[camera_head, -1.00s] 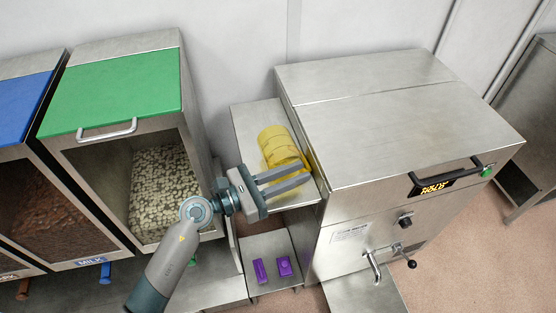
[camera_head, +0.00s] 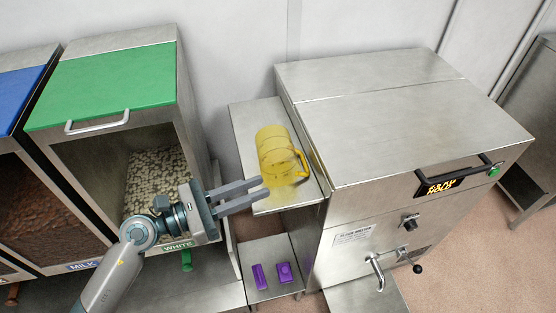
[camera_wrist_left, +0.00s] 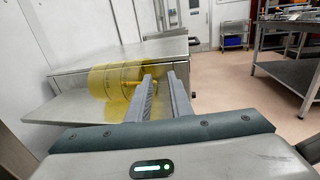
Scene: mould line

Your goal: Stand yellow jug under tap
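The see-through yellow jug (camera_head: 272,148) stands on a steel side shelf (camera_head: 246,122) left of the steel machine, its handle (camera_head: 303,163) towards me and to the right. My left gripper (camera_head: 264,188) is open and empty, its fingers pointing at the jug's lower front from the left. The fingertips look close to the jug; I cannot tell whether they touch it. In the left wrist view the jug (camera_wrist_left: 105,92) shows beyond the left gripper's parallel fingers (camera_wrist_left: 160,80), with the handle near their tips. The tap (camera_head: 376,272) is on the machine's front. My right gripper is not in view.
The steel machine (camera_head: 400,130) is a tall block right of the jug. Bins with green (camera_head: 105,85) and blue (camera_head: 20,85) lids stand left. Two purple pieces (camera_head: 284,272) lie on a low shelf (camera_head: 257,248). A steel surface (camera_head: 350,296) below the tap looks clear.

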